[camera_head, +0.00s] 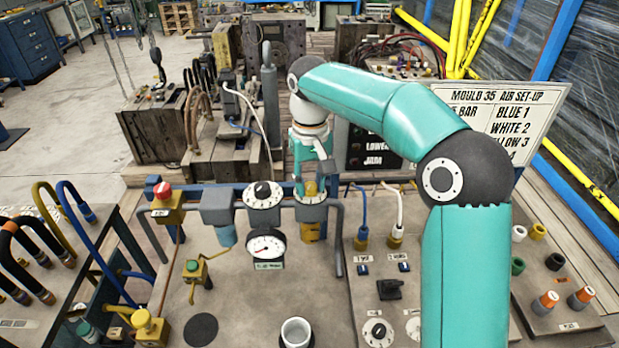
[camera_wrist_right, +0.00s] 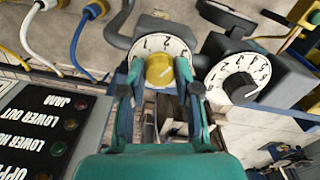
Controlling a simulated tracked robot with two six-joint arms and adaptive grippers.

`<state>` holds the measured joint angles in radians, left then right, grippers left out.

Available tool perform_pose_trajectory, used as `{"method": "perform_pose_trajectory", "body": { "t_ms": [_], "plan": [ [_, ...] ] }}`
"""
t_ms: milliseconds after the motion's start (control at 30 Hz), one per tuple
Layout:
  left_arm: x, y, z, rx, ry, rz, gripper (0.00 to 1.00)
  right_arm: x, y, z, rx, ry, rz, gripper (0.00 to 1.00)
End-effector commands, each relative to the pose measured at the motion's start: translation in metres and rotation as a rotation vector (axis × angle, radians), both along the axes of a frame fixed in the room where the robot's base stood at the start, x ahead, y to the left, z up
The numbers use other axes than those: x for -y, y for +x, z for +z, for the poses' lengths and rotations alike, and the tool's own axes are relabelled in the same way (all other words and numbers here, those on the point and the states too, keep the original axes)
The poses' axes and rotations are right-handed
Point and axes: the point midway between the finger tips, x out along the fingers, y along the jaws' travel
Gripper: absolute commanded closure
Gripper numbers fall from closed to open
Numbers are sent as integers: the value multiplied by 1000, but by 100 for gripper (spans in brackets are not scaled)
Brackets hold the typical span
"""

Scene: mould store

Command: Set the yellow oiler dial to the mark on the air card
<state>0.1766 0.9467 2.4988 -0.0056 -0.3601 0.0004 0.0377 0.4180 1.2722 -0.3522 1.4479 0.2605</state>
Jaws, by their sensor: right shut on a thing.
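The yellow oiler dial (camera_head: 311,188) sits on the air line, right of a black dial, above a yellowish bowl. In the right wrist view the yellow knob (camera_wrist_right: 159,70) stands before a white numbered face (camera_wrist_right: 160,44). My right gripper (camera_wrist_right: 160,76) is shut on the knob, one finger on each side. In the head view the right gripper (camera_head: 311,176) reaches the dial from behind. The knob's exact setting is too small to read. The air card (camera_head: 525,108) reads "MOULD 35 AIR SET-UP"; my right arm covers part of it. My left gripper is not in view.
A black dial (camera_head: 263,194) with a white face and a pressure gauge (camera_head: 265,246) are close left of the oiler. Blue (camera_head: 362,240) and white (camera_head: 396,238) hoses are plugged in to its right. A panel with lamps (camera_wrist_right: 45,130) stands close by.

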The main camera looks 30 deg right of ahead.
Motion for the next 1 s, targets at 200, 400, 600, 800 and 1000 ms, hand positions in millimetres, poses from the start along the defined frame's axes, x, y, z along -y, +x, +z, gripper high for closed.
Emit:
{"method": "perform_pose_trajectory", "body": {
  "t_ms": [200,400,600,800,1000],
  "plan": [
    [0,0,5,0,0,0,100,0,1,1,4,0,-156,100],
    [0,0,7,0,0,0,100,0,1,1,6,0,-249,100],
    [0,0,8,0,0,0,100,0,1,1,7,0,-289,100],
    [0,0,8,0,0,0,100,1,1,1,8,0,-297,100],
    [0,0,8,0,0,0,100,1,2,1,9,0,-296,100]
  ]
}}
